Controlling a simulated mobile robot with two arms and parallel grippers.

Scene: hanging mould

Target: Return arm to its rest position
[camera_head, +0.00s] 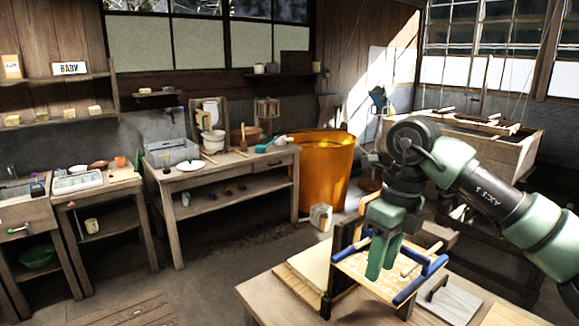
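My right arm comes in from the right, with green and black links. Its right gripper (381,262) points down over a wooden mould frame (352,266) with blue bars on the table. The green fingers are close together in this view, and I cannot tell whether there is a gap or whether they touch the frame. No object shows held between them. My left gripper is not in view.
The wooden table (268,298) in front also carries a board (453,299). An orange barrel (325,168) stands behind it. A workbench (225,180) with bowls and tools stands by the back wall. A wooden vat (505,154) stands at right. The left floor is mostly clear.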

